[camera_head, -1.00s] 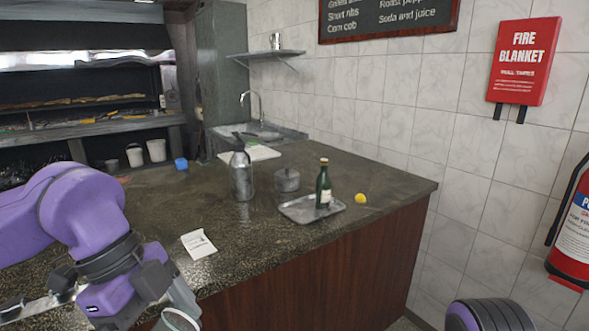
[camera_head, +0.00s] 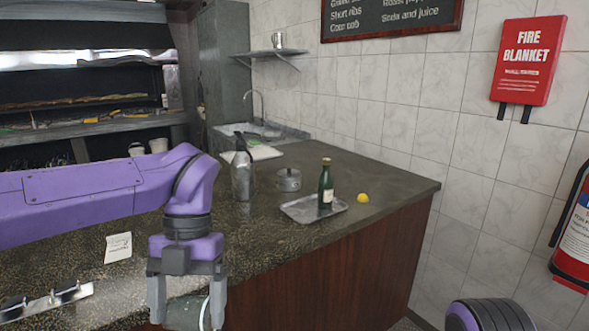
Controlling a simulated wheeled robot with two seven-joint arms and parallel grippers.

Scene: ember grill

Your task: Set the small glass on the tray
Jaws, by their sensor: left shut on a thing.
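My left gripper (camera_head: 187,302) points down at the bottom of the head view, by the counter's front edge. Its two fingers are shut on the small glass (camera_head: 184,313), a clear, slightly greenish vessel with a pale rim at its right side. The bottom of the glass is cut off by the picture edge. The grey metal tray (camera_head: 297,211) lies on the counter to the right of and beyond the gripper, apart from the glass. A green bottle (camera_head: 326,186) with a pale label stands upright on the tray. My right gripper is out of view.
A metal flask (camera_head: 242,178) and a small metal pot (camera_head: 288,181) stand behind the tray. A yellow ball-like thing (camera_head: 363,198) lies right of it. A white card (camera_head: 118,247) and a metal strip (camera_head: 45,303) lie at left. The tray's front left is bare.

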